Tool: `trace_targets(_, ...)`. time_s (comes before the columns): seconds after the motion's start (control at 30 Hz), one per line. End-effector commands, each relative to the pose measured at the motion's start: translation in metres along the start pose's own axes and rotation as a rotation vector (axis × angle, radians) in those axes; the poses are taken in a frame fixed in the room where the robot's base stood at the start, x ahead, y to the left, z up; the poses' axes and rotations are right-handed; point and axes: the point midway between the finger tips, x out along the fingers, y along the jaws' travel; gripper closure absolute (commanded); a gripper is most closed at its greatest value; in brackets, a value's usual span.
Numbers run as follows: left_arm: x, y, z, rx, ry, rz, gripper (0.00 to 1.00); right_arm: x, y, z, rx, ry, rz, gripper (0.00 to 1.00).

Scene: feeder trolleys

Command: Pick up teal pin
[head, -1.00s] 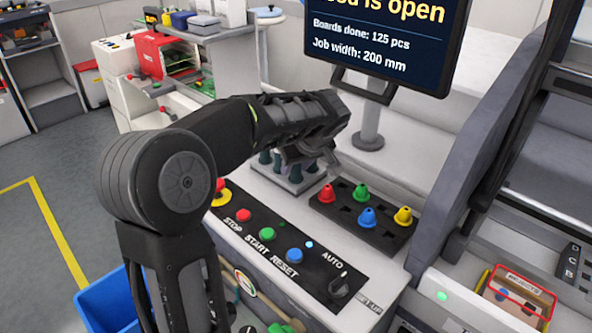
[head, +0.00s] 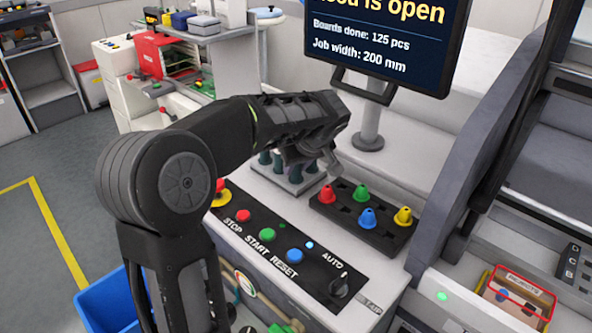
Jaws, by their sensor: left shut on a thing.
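Several dark teal pins (head: 279,166) stand upright in a light grey block (head: 289,185) on the machine's top. My left arm reaches over from the left. My left gripper (head: 322,165) points down above the right side of this block. It is shut on a teal pin, though the arm and fingers hide most of what is between the jaws. I cannot tell whether the held pin is clear of the block. My right gripper is not in view.
A black tray (head: 353,233) right of the block holds red, green, blue and yellow cone-shaped pieces. A button panel (head: 272,262) lies in front. A monitor (head: 387,45) on a stand (head: 369,127) rises behind. A blue bin (head: 105,303) is at lower left.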

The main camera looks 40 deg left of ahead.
Motion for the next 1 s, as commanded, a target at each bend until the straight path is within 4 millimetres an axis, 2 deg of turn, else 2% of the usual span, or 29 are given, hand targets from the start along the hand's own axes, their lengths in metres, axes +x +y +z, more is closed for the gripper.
trace_targets(0.27, -0.009, 0.001, -0.006, -0.002, 0.002, 0.002, 1.0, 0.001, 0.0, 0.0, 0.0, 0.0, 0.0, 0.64)
trace_targets(0.7, -0.074, 0.001, -0.048, -0.002, 0.002, 0.003, 1.0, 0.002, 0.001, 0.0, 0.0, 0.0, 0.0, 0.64)
trace_targets(0.83, -0.083, 0.0, -0.053, -0.001, 0.001, 0.001, 1.0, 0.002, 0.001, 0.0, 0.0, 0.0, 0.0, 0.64)
trace_targets(1.0, -0.085, 0.0, -0.054, 0.0, 0.0, 0.0, 1.0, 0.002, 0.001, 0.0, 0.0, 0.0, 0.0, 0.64)
